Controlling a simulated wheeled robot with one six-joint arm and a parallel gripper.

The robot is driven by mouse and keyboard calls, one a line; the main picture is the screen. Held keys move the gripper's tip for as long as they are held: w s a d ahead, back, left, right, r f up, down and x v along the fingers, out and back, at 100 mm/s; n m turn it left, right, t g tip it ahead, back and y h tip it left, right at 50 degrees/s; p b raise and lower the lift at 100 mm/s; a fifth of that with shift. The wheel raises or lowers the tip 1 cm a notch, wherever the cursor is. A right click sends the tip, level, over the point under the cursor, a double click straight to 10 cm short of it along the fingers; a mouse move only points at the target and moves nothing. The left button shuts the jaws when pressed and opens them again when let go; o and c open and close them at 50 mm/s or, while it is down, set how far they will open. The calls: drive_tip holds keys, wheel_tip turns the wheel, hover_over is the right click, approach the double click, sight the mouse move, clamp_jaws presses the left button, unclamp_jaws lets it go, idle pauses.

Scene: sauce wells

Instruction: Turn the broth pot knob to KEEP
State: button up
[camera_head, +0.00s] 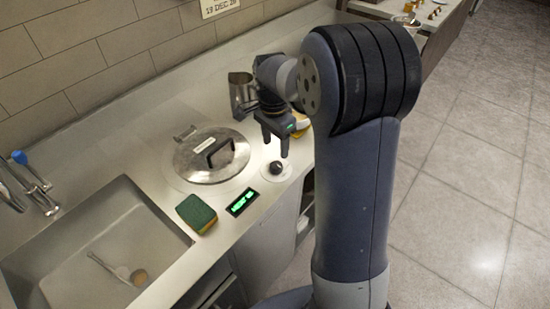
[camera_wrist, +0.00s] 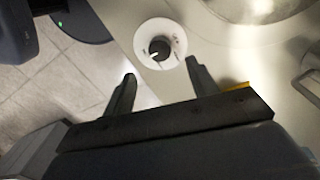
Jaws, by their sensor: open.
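The knob (camera_head: 277,168) is a small dark dial on a round white plate at the counter's front edge, right of the lidded pot. In the wrist view the knob (camera_wrist: 159,48) sits on its white disc with a light pointer mark; the printed labels are too small to read. My gripper (camera_head: 283,147) is open and points down just above the knob. In the wrist view its fingertips (camera_wrist: 160,68) are apart, one on each side below the disc, with nothing between them. The broth pot lid (camera_head: 210,155) is round metal with a dark handle, set in the counter.
A green-lit display (camera_head: 242,202) and a green-and-yellow sponge (camera_head: 196,213) lie in front of the pot. A sink (camera_head: 95,250) with a ladle (camera_head: 118,270) is at the left. A metal container (camera_head: 241,95) stands behind my gripper. Tiled floor is open at right.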

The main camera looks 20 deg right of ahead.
sight(276, 164)
wheel_tip(276, 164, down, 7)
drive_tip(key=shift+s+f, duration=0.15)
drive_tip(key=shift+f, duration=0.05)
drive_tip(key=shift+c, duration=0.3)
drive_tip(key=c, duration=0.9)
